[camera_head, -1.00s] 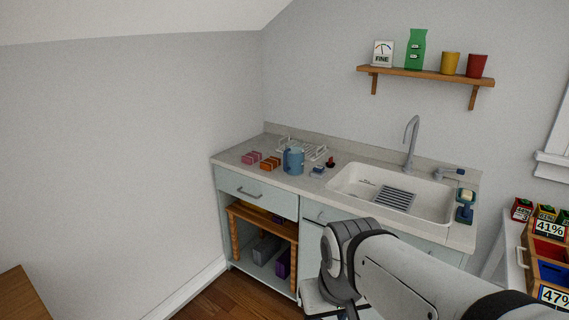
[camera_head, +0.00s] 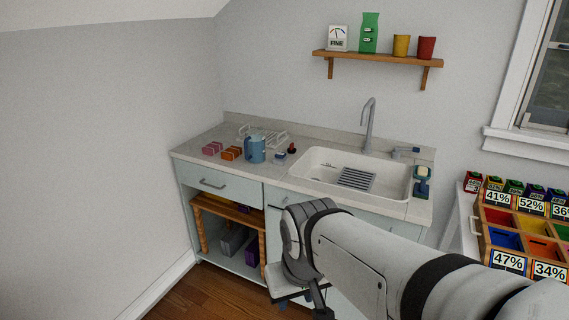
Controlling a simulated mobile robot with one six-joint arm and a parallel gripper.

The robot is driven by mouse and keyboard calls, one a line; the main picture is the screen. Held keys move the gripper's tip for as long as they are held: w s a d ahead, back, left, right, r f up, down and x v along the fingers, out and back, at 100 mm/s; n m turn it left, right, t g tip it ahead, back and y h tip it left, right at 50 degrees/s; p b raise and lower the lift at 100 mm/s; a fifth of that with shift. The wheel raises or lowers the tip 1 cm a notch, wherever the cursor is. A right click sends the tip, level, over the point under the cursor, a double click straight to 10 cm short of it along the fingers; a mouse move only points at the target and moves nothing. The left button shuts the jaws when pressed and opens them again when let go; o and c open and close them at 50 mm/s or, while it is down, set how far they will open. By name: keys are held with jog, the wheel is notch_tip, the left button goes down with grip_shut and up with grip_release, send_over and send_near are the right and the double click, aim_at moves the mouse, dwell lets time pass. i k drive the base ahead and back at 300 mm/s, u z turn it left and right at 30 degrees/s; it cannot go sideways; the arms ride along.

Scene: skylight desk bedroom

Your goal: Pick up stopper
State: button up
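A small red and black object (camera_head: 292,148), which looks like the stopper, stands on the counter (camera_head: 216,143) just left of the sink (camera_head: 318,160). It is too small to make out in detail. My arm reaches in from the lower right and bends down in front of the cabinet. The visible part of my arm is well in front of and below the counter top, apart from the stopper.
A blue mug (camera_head: 255,149), a small blue and white item (camera_head: 280,159), a white rack (camera_head: 262,135) and pink (camera_head: 212,148) and orange blocks (camera_head: 231,153) stand left of the sink. A faucet (camera_head: 369,125) rises behind it. A crate of colored bins (camera_head: 478,221) stands at right.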

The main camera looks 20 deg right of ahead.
aim_at(292, 151)
jog(key=k, duration=1.25)
jog(key=u, duration=0.6)
jog(key=i, duration=2.95)
jog(key=z, duration=1.2)
jog(key=i, duration=0.8)
jog(key=z, duration=0.55)
